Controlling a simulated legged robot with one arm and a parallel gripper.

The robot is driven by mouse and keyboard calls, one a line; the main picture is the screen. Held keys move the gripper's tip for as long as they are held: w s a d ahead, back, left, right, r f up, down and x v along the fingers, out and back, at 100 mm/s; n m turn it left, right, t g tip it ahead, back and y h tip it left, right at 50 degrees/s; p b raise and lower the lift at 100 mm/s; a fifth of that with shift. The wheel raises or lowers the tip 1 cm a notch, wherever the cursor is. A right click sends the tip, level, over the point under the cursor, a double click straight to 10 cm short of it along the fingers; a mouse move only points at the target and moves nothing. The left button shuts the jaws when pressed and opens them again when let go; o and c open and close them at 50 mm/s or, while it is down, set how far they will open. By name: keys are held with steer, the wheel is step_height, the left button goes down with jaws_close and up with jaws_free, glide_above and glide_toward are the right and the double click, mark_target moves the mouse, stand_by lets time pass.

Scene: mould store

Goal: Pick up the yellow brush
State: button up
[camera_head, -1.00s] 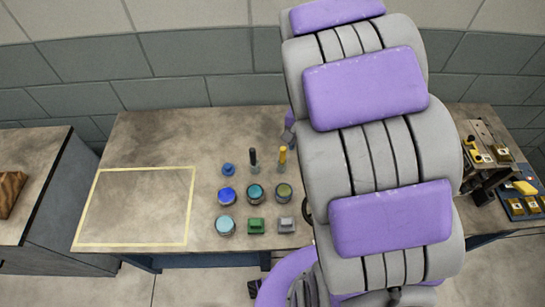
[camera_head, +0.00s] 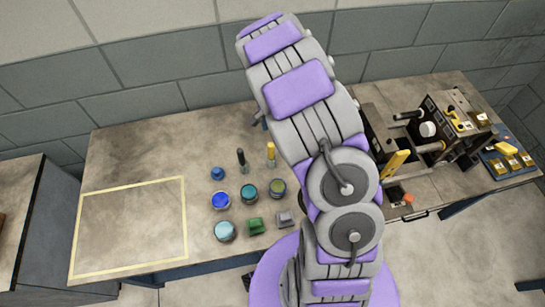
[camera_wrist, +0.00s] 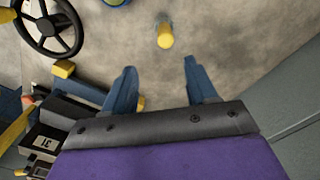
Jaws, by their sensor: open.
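The yellow brush (camera_head: 270,152) stands upright on the table, beside a black-handled brush (camera_head: 240,157) in the head view. In the wrist view the yellow brush (camera_wrist: 165,36) is seen end-on, at the top, beyond the fingertips and roughly between their lines. My gripper (camera_wrist: 160,68) is open, with two blue fingers apart and nothing between them. The brush and the fingers look apart; the height between them is hard to tell. In the head view my arm hides most of the gripper.
A machine with a black handwheel (camera_wrist: 48,28) is at the left in the wrist view. A taped rectangle (camera_head: 130,228) at the table's left is empty.

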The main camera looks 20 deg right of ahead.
mark_target(270, 151)
steer(key=f, duration=0.3)
steer(key=a+f+b, duration=0.1)
steer(key=f, duration=0.2)
steer(key=a+f, duration=0.1)
steer(key=f, duration=0.2)
steer(key=shift+a+f, duration=0.1)
steer(key=shift+a, duration=0.05)
steer(key=d+f, duration=0.1)
steer(key=d+f+b, duration=0.1)
steer(key=f, duration=0.1)
steer(key=shift+w, duration=0.2)
steer(key=shift+a+f+b, duration=0.15)
steer(key=shift+f, duration=0.35)
steer(key=shift+a+f+b, duration=0.15)
steer(key=shift+f, duration=0.35)
steer(key=shift+a+r, duration=0.1)
steer(key=shift+a, duration=0.6)
steer(key=shift+c, duration=0.2)
steer(key=shift+d, duration=0.9)
steer(key=c, duration=0.7)
steer(key=shift+a, duration=0.35)
jaws_close()
steer(key=shift+a, duration=0.25)
